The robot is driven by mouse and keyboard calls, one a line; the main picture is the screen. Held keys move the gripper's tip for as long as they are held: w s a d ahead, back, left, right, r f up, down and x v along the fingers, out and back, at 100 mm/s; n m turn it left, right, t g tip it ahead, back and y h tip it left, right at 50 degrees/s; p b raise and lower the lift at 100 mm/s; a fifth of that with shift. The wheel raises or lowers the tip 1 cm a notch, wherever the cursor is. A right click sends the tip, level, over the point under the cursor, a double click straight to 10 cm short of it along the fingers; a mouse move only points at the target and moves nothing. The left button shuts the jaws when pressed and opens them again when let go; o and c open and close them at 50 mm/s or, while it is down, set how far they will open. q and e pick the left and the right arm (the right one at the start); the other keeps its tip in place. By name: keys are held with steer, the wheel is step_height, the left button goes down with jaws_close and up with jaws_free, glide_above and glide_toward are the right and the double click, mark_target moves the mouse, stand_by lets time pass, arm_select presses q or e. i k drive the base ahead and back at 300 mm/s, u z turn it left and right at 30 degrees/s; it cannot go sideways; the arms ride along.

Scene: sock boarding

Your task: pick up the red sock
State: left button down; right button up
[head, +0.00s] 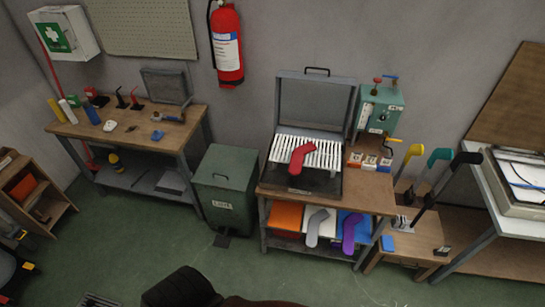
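The red sock (301,158) lies across the white slats of an open press (291,181) on a wooden-topped bench. Its upper part reaches toward the right and its other end hangs toward the lower left of the slats. The press lid (315,108) stands raised behind it. No sock is held in view. Neither of my grippers can be made out in the head view, so no gripper shows near the red sock.
Below, a grey sock (315,228) and a purple sock (350,232) hang over coloured bins. A teal machine (378,110) stands right of the press. Yellow, teal and black sock forms (440,156) rise at the right. A green bin (224,185) stands left. Open floor lies in front.

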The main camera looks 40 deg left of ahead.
mark_target(295, 166)
steer(key=u, duration=1.65)
